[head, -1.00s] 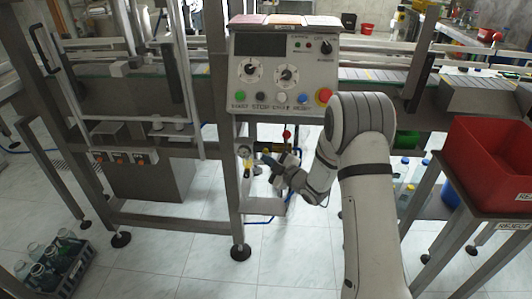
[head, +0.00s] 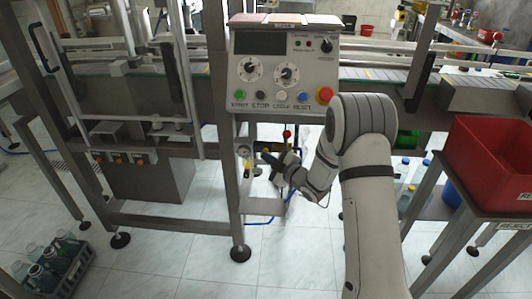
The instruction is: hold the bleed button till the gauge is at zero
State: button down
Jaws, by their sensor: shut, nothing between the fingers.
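The gauge (head: 244,151) is a small round dial on the frame post below the control panel. Its needle is too small to read. My gripper (head: 266,158) is shut and empty, pointing left at the small air unit just right of the gauge. A yellow part (head: 265,149) shows at the gripper's tip. The bleed button itself I cannot make out; the gripper may hide it. Whether the fingertips touch anything I cannot tell.
The control panel (head: 282,72) with knobs and coloured buttons stands above my gripper. A red-topped part (head: 287,134) rises close above it. A blue hose (head: 262,222) hangs below. A red bin (head: 490,165) stands at right; bottles in a crate (head: 75,278) sit at lower left.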

jog(key=shift+w, duration=0.35)
dwell(0.3)
jog(key=shift+s+b, duration=0.1)
jog(key=shift+b, duration=0.3)
dwell(1.6)
jog(key=shift+s+b, duration=0.3)
jog(key=shift+s, duration=0.4)
jog(key=s+b, duration=0.2)
jog(key=s, duration=0.3)
jog(key=shift+a, duration=0.1)
